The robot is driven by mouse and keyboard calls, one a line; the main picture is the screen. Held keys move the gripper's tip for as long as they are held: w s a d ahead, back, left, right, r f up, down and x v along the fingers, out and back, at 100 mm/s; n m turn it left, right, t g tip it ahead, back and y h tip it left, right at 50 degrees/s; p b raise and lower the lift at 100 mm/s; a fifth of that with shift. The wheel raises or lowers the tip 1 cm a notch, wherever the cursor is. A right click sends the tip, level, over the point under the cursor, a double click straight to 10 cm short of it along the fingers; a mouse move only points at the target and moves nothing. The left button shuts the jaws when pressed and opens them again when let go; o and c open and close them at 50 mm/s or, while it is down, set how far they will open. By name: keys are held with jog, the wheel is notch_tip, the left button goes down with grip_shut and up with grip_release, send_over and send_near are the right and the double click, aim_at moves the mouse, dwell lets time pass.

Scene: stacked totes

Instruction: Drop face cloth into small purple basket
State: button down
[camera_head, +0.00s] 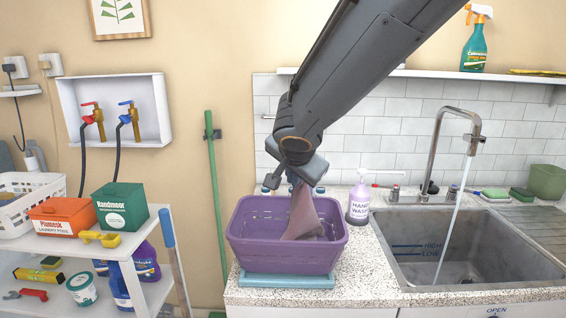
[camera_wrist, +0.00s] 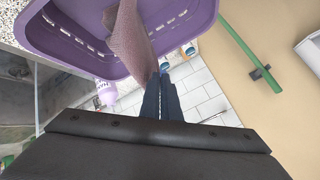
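The small purple basket (camera_head: 280,253) stands on the speckled counter, on a flat light-blue item (camera_head: 286,281). The face cloth (camera_head: 304,214) is a dusty pink-mauve cloth. It hangs from my gripper (camera_head: 296,180) down into the basket, and its lower end seems to rest inside. In the wrist view the cloth (camera_wrist: 131,38) runs from the fingertips (camera_wrist: 160,72) across the inside of the basket (camera_wrist: 62,38). The fingers are close together on the cloth's upper end.
A hand wash bottle (camera_head: 359,205) stands right of the basket. The sink (camera_head: 455,262) has its tap (camera_head: 440,140) running. A white cart (camera_head: 150,262) with boxes is at left, and a green pole (camera_head: 215,190) leans on the wall behind. My arm comes down from above.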

jog(key=shift+f, duration=0.5)
jog(key=c, duration=1.9)
grip_release()
jog(key=shift+c, duration=0.2)
jog(key=shift+o, duration=0.5)
jog(key=o, duration=1.2)
jog(key=shift+s+r, duration=0.1)
jog(key=s+r, duration=0.1)
jog(key=s+r+p, duration=0.1)
jog(key=r, duration=0.1)
jog(key=r+p, duration=0.1)
jog(key=shift+s+r, duration=0.3)
jog(key=shift+s, duration=0.1)
